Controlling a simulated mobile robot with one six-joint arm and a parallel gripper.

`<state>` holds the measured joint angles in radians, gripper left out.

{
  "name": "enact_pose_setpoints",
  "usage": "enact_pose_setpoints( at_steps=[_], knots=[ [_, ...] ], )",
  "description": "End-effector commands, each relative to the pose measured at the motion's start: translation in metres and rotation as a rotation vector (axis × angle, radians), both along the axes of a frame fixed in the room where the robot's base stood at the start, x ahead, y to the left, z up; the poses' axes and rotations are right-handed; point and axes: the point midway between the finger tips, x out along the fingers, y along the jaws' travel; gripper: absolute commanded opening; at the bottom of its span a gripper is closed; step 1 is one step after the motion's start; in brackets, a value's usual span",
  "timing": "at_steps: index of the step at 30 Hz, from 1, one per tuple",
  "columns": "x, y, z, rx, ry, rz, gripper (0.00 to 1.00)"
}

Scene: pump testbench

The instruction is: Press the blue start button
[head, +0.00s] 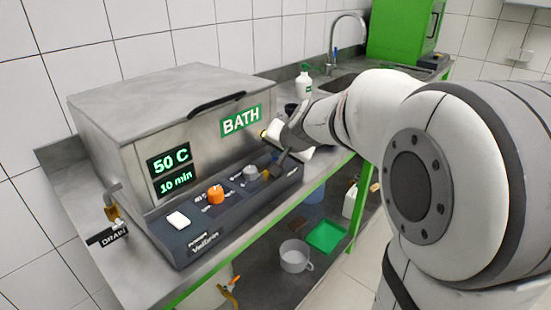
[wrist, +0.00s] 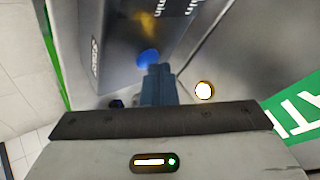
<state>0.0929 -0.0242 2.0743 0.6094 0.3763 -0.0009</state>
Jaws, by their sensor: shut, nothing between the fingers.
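The blue start button (wrist: 148,57) shows in the wrist view as a round blue spot on the grey control panel, just beyond my fingertips and slightly left of them. In the head view I cannot make it out; my gripper covers that end of the panel. My gripper (wrist: 158,70) is shut and empty, its fingers together and pointing at the panel near the button. It also shows in the head view (head: 273,170), at the right end of the panel. I cannot tell whether the fingertips touch the button.
The steel bath (head: 120,105) reads 50 C and 10 min. Its panel has a white switch (head: 178,220), an orange knob (head: 216,195) and a grey knob (head: 250,173). A lit round lamp (wrist: 204,90) is right of my fingers. A white bottle (head: 304,84) stands behind.

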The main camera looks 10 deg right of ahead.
Motion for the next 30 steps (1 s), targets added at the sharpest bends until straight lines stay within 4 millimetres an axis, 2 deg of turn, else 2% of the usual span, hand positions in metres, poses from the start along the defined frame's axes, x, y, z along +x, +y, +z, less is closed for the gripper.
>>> enact_pose_setpoints(
  at_steps=[11,22,30],
  knots=[
    [0.000,0.000,-0.001,0.000,0.002,0.001,0.00],
    [0.000,0.000,0.017,0.000,0.001,0.000,0.00],
    [0.000,0.000,0.017,0.000,0.001,0.000,0.00]
  ],
)
